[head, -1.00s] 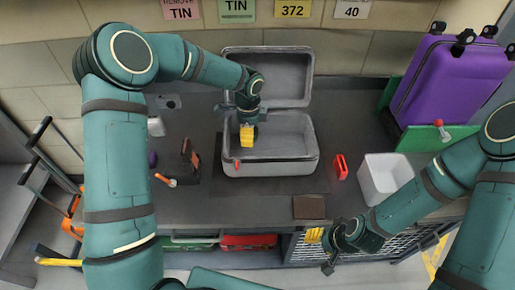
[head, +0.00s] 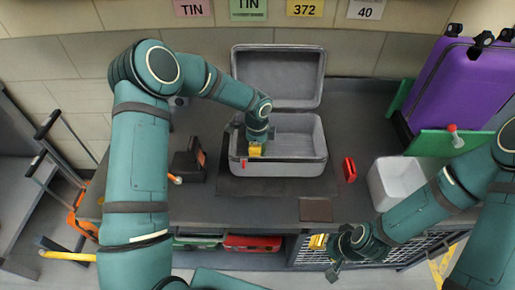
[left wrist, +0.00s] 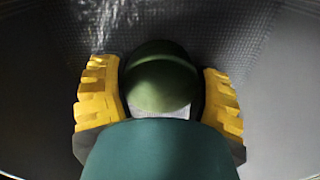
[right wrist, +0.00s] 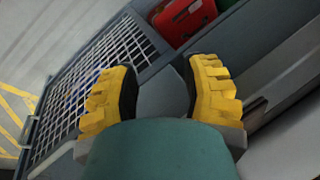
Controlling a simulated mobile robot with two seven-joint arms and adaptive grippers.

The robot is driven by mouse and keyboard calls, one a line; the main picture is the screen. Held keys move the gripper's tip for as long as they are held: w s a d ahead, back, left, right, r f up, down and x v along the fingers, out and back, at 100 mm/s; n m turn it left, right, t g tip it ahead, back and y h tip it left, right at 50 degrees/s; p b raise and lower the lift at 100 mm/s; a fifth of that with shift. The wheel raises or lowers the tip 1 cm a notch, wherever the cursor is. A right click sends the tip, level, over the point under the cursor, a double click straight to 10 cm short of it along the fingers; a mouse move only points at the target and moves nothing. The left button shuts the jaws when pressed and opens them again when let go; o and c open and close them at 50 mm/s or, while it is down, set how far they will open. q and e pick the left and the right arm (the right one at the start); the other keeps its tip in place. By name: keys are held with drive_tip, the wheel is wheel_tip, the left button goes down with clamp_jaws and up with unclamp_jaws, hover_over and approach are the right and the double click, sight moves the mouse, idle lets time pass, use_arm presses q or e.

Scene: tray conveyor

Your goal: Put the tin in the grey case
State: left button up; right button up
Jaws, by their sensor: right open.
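The grey case (head: 318,165) stands open on the workbench with its lid (head: 278,75) raised at the back. My left gripper (head: 255,150) points down inside the left part of the case. In the left wrist view a dark green rounded tin (left wrist: 160,88) sits between the yellow fingers, which are close against its sides; the gripper is shut on it. Grey textured lining (left wrist: 215,35) shows around it. The tin is hidden in the head view. My right gripper (right wrist: 160,88) is open and empty, low at the bench front.
A red object (head: 349,169) and a white bin (head: 373,185) are right of the case. A black device (head: 188,162) is left. A brown square (head: 316,209) lies in front. A purple suitcase (head: 455,85) stands at the far right.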

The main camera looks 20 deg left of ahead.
use_arm(q)
drive_tip(key=o, duration=0.3)
drive_tip(key=shift+r, duration=0.1)
drive_tip(key=shift+r, duration=0.35)
wheel_tip(320, 180, up, 11)
drive_tip(key=shift+r+p, duration=0.2)
drive_tip(key=shift+p, duration=0.85)
